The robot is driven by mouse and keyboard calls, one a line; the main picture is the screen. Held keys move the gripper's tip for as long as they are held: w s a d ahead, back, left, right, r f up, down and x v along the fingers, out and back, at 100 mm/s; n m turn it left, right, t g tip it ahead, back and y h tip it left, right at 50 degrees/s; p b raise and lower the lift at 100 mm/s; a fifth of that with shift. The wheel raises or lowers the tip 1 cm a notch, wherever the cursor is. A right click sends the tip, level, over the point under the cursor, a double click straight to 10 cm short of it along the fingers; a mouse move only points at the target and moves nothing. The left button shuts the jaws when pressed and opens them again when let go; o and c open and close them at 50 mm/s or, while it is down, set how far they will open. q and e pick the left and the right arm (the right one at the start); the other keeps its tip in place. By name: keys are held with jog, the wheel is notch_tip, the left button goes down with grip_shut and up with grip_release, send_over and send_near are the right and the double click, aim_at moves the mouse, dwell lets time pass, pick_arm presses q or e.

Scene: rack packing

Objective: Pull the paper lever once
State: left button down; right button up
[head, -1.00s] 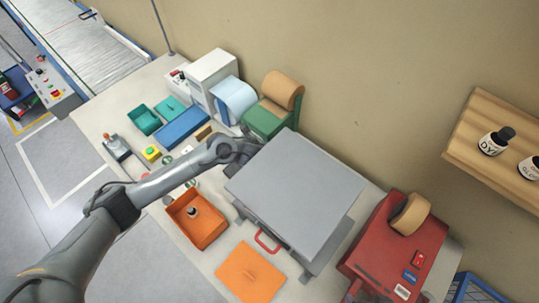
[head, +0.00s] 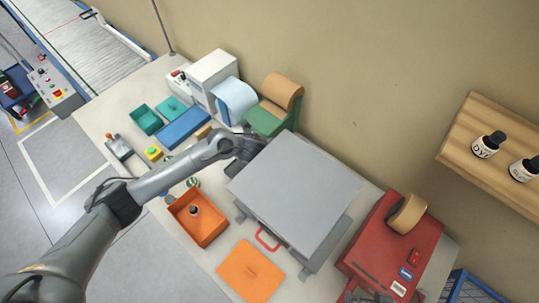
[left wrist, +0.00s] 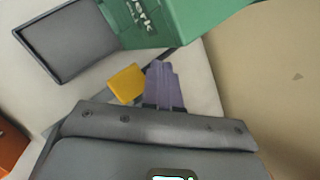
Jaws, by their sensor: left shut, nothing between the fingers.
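The green dispenser (head: 268,118) with a brown paper roll (head: 283,90) stands at the back middle of the bench. It also shows at the top of the left wrist view (left wrist: 185,20), with a dark grey tray-like part (left wrist: 70,42) beside it. A yellow block (left wrist: 126,83), possibly the lever's grip, is just left of my fingers. My left gripper (left wrist: 161,78) is shut and empty, close to the dispenser's front. Whether the fingers touch the yellow block is unclear. In the head view the left gripper (head: 247,148) hides the dispenser's lower front.
A large grey-topped box (head: 295,195) stands close right of my left gripper. A white dispenser with a blue roll (head: 235,98) is left of the green one. An orange bin (head: 200,220) lies in front. A red machine (head: 390,245) stands at the right.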

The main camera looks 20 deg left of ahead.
pick_arm(q)
jog(key=shift+w+d+r+p, duration=0.1)
jog(key=shift+w+r+p, duration=0.15)
jog(key=shift+r+p, duration=0.85)
jog(key=shift+w+d+r+p, duration=0.1)
jog(key=shift+w+r+p, duration=0.1)
jog(key=shift+r+p, duration=0.9)
jog(key=shift+r+b, duration=0.2)
jog(key=shift+b, duration=0.1)
jog(key=shift+a, duration=0.1)
